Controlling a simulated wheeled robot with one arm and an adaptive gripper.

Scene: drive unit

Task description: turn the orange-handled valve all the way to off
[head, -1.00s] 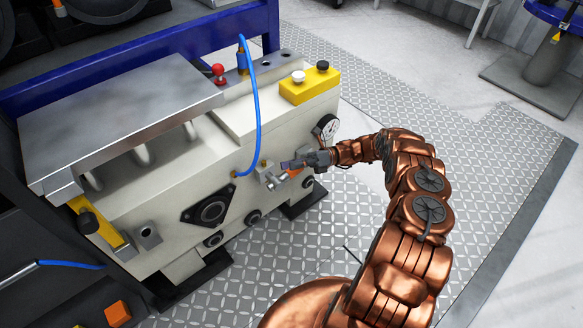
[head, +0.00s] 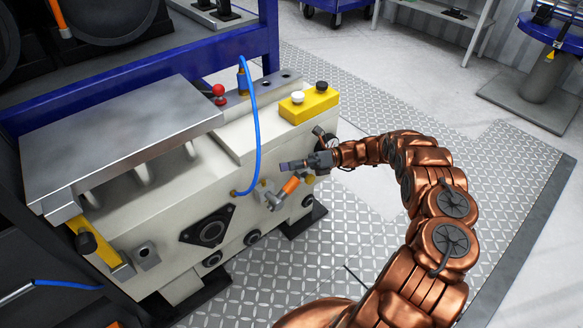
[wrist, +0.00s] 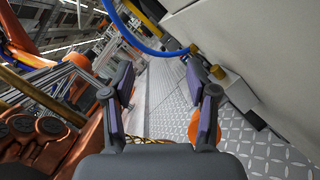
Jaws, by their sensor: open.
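The orange-handled valve sits low on the right end of the front face of the cream drive unit. Its silver body (head: 272,199) sticks out from the face, and its orange handle (head: 291,185) slants up and to the right. My gripper (head: 284,166) is open and empty, just above the handle and apart from it in the head view. In the wrist view, my open fingers (wrist: 165,95) have nothing between them. The orange handle end (wrist: 193,128) shows behind the right finger, which partly hides it.
A blue hose (head: 257,125) loops down to a fitting left of the valve. The gauge (head: 326,138) is partly hidden behind my wrist. A yellow button box (head: 309,106) and a red knob (head: 218,91) are on top. Open checkered floor plate (head: 350,235) lies in front.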

